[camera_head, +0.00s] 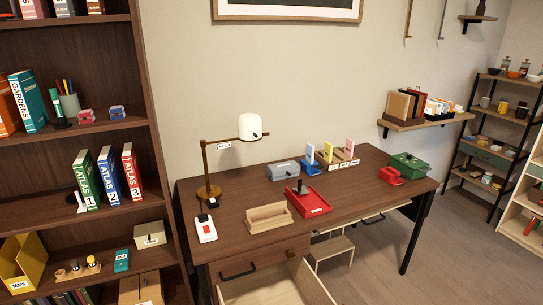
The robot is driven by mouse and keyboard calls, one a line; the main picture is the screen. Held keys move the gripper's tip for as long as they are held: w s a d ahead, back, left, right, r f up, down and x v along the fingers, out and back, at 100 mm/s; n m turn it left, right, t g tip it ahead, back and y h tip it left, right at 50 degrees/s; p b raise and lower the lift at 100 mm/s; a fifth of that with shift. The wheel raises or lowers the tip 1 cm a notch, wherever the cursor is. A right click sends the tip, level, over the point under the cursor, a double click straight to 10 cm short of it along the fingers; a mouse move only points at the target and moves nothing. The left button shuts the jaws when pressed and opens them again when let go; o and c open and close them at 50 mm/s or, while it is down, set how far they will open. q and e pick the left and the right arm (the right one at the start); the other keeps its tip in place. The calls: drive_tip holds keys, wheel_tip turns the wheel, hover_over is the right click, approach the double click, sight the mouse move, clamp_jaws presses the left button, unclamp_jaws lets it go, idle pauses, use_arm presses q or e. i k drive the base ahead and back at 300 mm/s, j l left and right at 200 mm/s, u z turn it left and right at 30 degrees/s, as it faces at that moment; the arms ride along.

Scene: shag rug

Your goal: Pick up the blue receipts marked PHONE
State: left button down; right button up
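A stack of upright blue slips (310,153) stands at the back of the wooden desk (240,199), in a blue holder. It is likely the blue receipts, but any PHONE marking is too small to read. Yellow slips (333,156) and pink slips (349,146) stand to its right, with small white labels in front. Neither of my grippers is in view.
A grey box (283,170) sits left of the blue slips, and a red tray (311,203) with a dark upright piece is in front. A wooden tray (268,218), lamp (250,127) and green box (409,166) are also on the desk. An open drawer (315,285) juts out below.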

sight(310, 154)
drive_tip(key=i+l+u, duration=0.3)
drive_tip(key=l+u, duration=0.15)
drive_tip(key=l, duration=0.15)
drive_tip(key=i+l+u, duration=0.2)
drive_tip(key=l+u, duration=0.2)
drive_tip(key=l, duration=0.25)
